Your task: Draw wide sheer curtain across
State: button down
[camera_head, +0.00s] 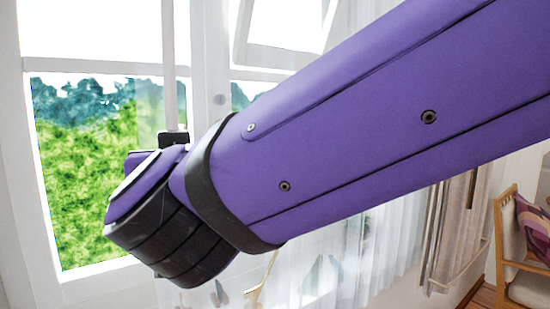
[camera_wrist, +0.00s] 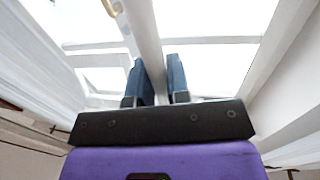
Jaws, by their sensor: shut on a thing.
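The sheer curtain (camera_head: 385,245) is white and see-through and hangs in folds below and right of my arm in the head view. White folds, apparently the same curtain (camera_wrist: 35,65), show at left in the wrist view. A thin white upright rod (camera_head: 168,60) comes down in front of the window to my gripper. In the wrist view my gripper (camera_wrist: 158,82) has its two dark blue fingers on either side of the white rod (camera_wrist: 145,38), shut on it. My wrist hides most of the gripper in the head view.
A white-framed window (camera_head: 85,170) with greenery outside fills the left. A wooden chair (camera_head: 505,245) with a patterned cushion (camera_head: 535,235) stands at the far right. A beige drape (camera_head: 458,225) hangs beside the sheer one. My arm covers much of the middle.

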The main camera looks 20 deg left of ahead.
jog(key=shift+s+a+r, duration=0.1)
jog(key=shift+s+a, duration=0.2)
jog(key=shift+s, duration=0.1)
jog(key=c, duration=1.1)
grip_release()
jog(key=shift+s+a, duration=0.15)
jog(key=w+d, duration=0.9)
jog(key=w, duration=0.3)
jog(key=w+d, duration=1)
jog(key=w, duration=0.3)
jog(key=shift+d, duration=0.15)
jog(key=v, duration=1.2)
jog(key=shift+s, duration=0.1)
